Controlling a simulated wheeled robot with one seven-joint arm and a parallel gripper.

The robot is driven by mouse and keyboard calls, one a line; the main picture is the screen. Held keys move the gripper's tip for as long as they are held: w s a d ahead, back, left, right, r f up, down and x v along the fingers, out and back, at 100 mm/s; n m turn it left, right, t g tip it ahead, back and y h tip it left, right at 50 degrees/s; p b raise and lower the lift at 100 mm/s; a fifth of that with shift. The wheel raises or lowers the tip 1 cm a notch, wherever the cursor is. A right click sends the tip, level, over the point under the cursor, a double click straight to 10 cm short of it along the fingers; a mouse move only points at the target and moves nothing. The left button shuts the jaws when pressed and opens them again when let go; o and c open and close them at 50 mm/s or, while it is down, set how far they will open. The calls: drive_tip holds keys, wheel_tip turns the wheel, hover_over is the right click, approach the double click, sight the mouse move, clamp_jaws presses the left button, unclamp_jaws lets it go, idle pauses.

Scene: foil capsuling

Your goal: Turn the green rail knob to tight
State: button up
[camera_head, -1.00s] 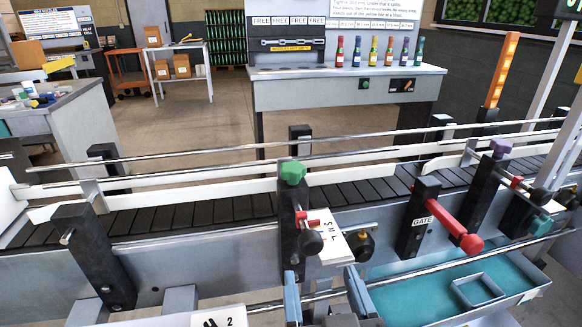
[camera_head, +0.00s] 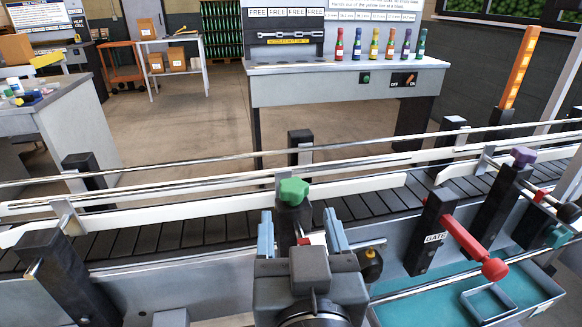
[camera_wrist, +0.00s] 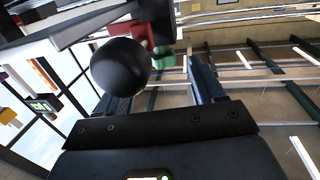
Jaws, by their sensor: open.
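The green rail knob (camera_head: 292,190) tops a black post on the near side of the conveyor. My gripper (camera_head: 300,228) is open, its two blue-grey fingers apart. In the head view the fingers appear below the knob, to the left and right of its post; neither visibly holds it. In the wrist view, the green knob (camera_wrist: 164,57) shows beyond my gripper (camera_wrist: 160,88), between the finger directions. A black ball knob (camera_wrist: 120,68) covers part of the left finger there. My gripper hides the lower post and most of its scale plate in the head view.
A red gate handle (camera_head: 475,245) juts out right of the post, above a teal tray (camera_head: 420,305). A purple knob (camera_head: 523,156) tops another post farther right. Metal guide rails run along the conveyor (camera_head: 165,237). A bench with several coloured bottles stands behind.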

sight(292, 181)
drive_tip(key=shift+w+a+r, duration=0.15)
drive_tip(key=shift+w+r, duration=0.05)
drive_tip(key=shift+w, duration=0.3)
drive_tip(key=shift+w+a+r, duration=0.1)
drive_tip(key=shift+w+r, duration=0.1)
drive_tip(key=shift+w, duration=0.25)
drive_tip(key=shift+w+a+p, duration=0.2)
drive_tip(key=shift+w+p, duration=0.15)
drive_tip(key=shift+w, duration=1.45)
drive_tip(key=shift+w+a+p, duration=0.2)
drive_tip(key=shift+w+p, duration=0.15)
drive_tip(key=shift+w, duration=1.4)
drive_tip(key=shift+c, duration=0.3)
drive_tip(key=c, duration=1)
